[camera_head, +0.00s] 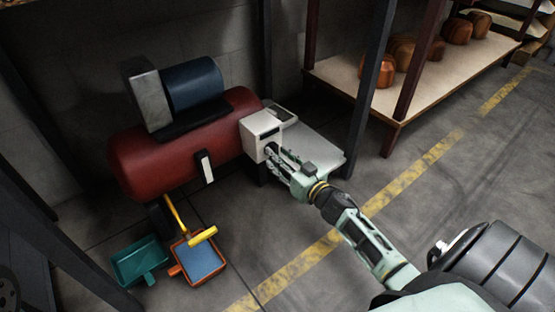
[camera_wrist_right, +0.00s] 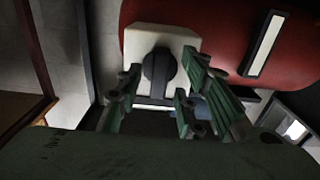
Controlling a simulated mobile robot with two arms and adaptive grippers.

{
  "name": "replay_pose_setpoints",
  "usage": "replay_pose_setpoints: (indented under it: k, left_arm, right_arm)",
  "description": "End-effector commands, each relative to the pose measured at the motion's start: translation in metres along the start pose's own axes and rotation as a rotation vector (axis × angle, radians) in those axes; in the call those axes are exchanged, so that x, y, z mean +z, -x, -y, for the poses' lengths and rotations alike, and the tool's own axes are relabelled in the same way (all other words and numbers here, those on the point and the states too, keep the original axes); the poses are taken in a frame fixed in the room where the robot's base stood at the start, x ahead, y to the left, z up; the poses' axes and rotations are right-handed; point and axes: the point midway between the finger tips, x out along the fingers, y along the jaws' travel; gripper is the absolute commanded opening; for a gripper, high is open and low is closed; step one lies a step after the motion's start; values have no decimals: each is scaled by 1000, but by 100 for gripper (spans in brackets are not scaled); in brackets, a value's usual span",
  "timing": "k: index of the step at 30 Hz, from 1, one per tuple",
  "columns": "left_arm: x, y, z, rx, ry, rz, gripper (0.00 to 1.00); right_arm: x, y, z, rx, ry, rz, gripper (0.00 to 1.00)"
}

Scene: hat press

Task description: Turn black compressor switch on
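The compressor (camera_head: 180,145) has a red tank with a dark blue motor on top and stands by the wall. A white switch box (camera_head: 262,130) sits at the tank's right end. The black switch (camera_wrist_right: 158,68) is a round knob on the white face, with its bar upright in the right wrist view. My right gripper (camera_head: 274,157) is at the box's front. In the right wrist view its green fingers (camera_wrist_right: 158,100) are spread, one side on each side of the knob's lower part. I cannot tell whether they touch it. My left gripper is not in view.
A teal dustpan (camera_head: 140,261) and an orange dustpan (camera_head: 184,268) with a yellow brush (camera_head: 202,237) lie on the floor below the tank. A dark rack post (camera_head: 370,85) and a shelf with brown hat blocks (camera_head: 457,31) stand at right.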

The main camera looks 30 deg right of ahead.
Motion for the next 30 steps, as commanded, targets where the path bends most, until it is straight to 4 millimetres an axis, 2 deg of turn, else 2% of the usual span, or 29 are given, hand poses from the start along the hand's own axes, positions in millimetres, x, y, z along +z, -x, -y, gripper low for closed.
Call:
replay_pose_setpoints:
  k: [4, 12, 24, 30]
  left_arm:
    - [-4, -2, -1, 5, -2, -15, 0]
    - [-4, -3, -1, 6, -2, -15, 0]
    - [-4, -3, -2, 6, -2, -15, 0]
    - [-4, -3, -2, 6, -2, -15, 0]
  right_arm:
    - [0, -10, 0, 0, 0, -1, 34]
    - [0, -12, 0, 1, -1, 0, 34]
    - [0, -12, 0, 0, -1, 0, 0]
    - [0, -12, 0, 0, 0, 0, 0]
